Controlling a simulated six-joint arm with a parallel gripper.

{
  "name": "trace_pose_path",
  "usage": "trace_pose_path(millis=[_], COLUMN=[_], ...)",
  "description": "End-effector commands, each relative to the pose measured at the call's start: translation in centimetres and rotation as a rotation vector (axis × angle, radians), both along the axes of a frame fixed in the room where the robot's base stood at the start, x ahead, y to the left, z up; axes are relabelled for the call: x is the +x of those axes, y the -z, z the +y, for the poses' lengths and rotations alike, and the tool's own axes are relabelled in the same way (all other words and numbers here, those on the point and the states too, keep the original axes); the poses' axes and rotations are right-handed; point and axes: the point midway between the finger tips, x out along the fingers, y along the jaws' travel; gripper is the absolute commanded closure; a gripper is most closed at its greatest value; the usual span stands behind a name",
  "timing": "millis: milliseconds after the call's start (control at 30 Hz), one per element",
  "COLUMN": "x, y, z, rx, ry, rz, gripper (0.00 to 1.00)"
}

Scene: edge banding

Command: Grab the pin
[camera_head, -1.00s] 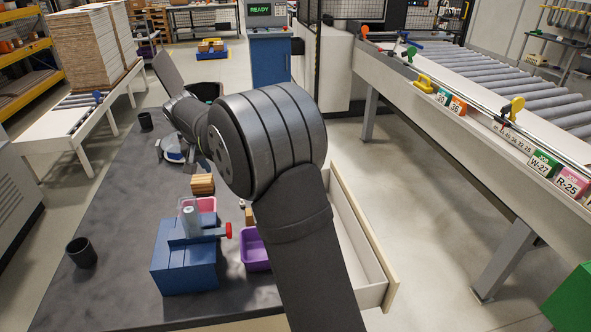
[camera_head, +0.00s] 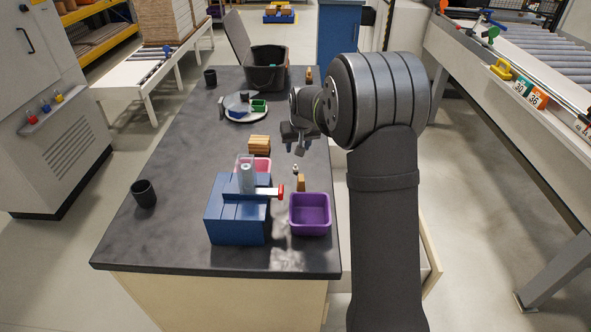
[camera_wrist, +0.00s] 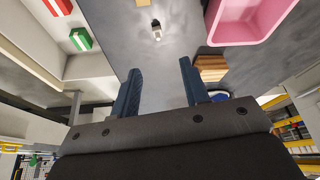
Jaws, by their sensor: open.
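A small light metallic piece, which looks like the pin (camera_head: 295,168), is on the dark table by a small wooden block (camera_head: 301,183). In the wrist view the pin (camera_wrist: 156,30) lies beyond my fingertips, roughly in line with the gap between them, with the block (camera_wrist: 143,3) behind it at the top edge. My gripper (camera_head: 298,144) hangs over the right part of the table, a little behind the pin. The wrist view shows its two blue fingers (camera_wrist: 159,70) apart with nothing between them. They do not touch the pin.
A wooden stack (camera_head: 259,144) is left of my gripper. A dark cup (camera_head: 144,195), plate (camera_head: 238,115) and black bucket (camera_head: 266,75) are farther off.

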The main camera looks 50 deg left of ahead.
Motion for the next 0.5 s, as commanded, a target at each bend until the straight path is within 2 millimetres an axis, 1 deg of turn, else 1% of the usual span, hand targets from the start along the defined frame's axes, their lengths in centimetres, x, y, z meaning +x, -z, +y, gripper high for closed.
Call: trace_pose_path(millis=[33, 100, 300, 400, 500], x=[0.2, 0.5, 1.3, 1.5, 1.7], y=[1.2, 2.6, 6.0, 7.1, 7.7], z=[0.4, 0.8, 2.0, 2.5, 2.7], rx=[-0.003, -0.003, -0.002, -0.001, -0.001], ry=[0.0, 0.0, 0.0, 0.0, 0.0], rz=[0.002, 0.002, 0.0, 0.0, 0.0], gripper=[0.58, 0.58, 0.58, 0.58, 0.58])
